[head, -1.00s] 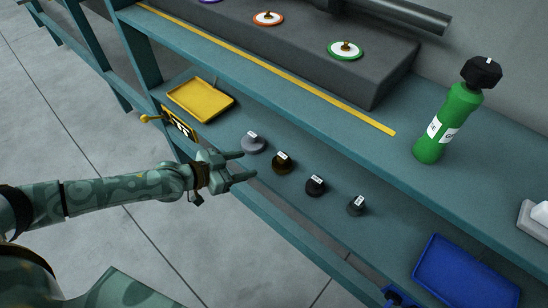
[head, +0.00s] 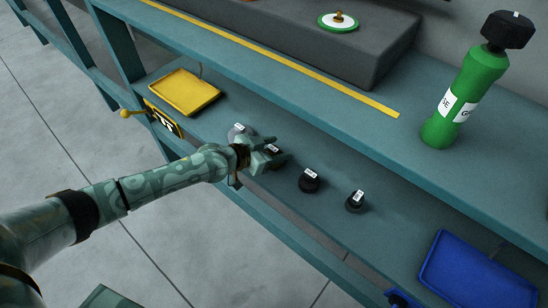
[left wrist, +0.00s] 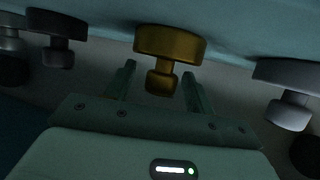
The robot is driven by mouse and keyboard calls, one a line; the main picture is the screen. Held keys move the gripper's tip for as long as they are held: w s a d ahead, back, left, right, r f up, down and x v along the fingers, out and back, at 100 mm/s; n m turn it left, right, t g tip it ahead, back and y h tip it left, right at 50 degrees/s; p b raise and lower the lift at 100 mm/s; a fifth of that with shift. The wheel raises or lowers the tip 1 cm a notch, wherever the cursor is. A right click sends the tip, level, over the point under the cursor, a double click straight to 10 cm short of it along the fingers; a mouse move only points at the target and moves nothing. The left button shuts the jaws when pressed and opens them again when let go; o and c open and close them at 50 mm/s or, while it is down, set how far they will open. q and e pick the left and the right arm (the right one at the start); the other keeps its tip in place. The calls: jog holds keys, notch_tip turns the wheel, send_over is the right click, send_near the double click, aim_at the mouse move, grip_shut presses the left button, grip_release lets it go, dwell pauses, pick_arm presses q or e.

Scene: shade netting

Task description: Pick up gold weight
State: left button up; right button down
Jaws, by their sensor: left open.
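The gold weight (left wrist: 170,43) shows near the top middle of the left wrist view. Its round knob (left wrist: 160,82) appears between the two open fingers, with a gap to each. In the head view the gold weight (head: 273,150) is mostly hidden by my left gripper (head: 284,148), which is open at it on the lower shelf. I cannot tell whether the fingers touch it. My right gripper is not in view.
A silver weight (head: 239,130) stands close on the left; a black weight (head: 310,181) and a grey weight (head: 356,202) stand to the right. A yellow tray (head: 185,91) and blue tray (head: 475,280) flank the row. The upper shelf (head: 330,115) overhangs behind.

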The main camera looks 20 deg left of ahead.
pick_arm(q)
jog(key=shift+w+d+f, duration=0.2)
jog(key=shift+w+d, duration=0.1)
jog(key=shift+w, duration=0.1)
jog(key=shift+r, duration=0.1)
grip_shut()
jog(key=shift+r, duration=0.1)
